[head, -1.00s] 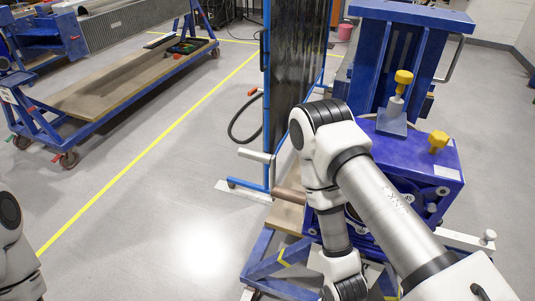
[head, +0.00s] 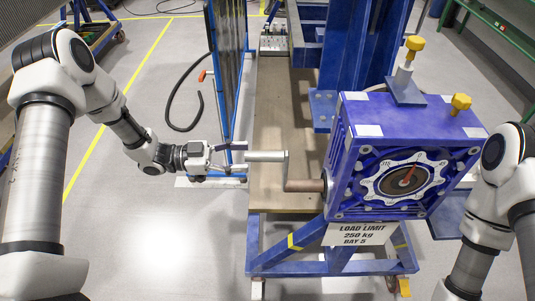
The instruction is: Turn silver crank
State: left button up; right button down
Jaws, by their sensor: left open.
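The silver crank has a grip (head: 265,156) pointing left, a short arm down from its right end, and a brownish shaft (head: 306,186) running into the left side of the blue gearbox (head: 400,135). My left gripper (head: 243,162) is open, just left of the grip's free end and lined up with it. Its fingertips reach close to that end; I cannot tell whether they touch it. The gearbox front has a round dial (head: 404,182) with a red pointer. My right arm shows at the right edge, but its gripper is out of view.
The gearbox sits on a blue wheeled frame with a load limit sign (head: 362,234) and a wooden deck (head: 270,110). Yellow knobs (head: 461,102) stand on top. A blue-framed screen (head: 228,75) and a black hose (head: 184,105) are behind my left gripper. Open floor lies in front.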

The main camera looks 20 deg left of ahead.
aim_at(268, 156)
pick_arm(q)
jog(key=shift+m+g+h, duration=0.3)
jog(key=shift+m+g, duration=0.2)
jog(key=shift+m, duration=0.1)
jog(key=x, duration=0.2)
jog(key=p+x, duration=0.1)
jog(key=x, duration=0.2)
jog(key=r+p+x, duration=0.1)
jog(key=x, duration=0.1)
jog(key=shift+s+d, duration=0.2)
jog(key=shift+d, duration=0.05)
jog(key=shift+d+f, duration=0.1)
jog(key=shift+d, duration=0.15)
jog(key=shift+a, duration=0.15)
pick_arm(e)
jog(key=shift+d+r, duration=0.2)
jog(key=shift+r, duration=0.8)
pick_arm(q)
jog(key=shift+a, duration=0.1)
grip_shut()
pick_arm(e)
jog(key=shift+a, duration=0.1)
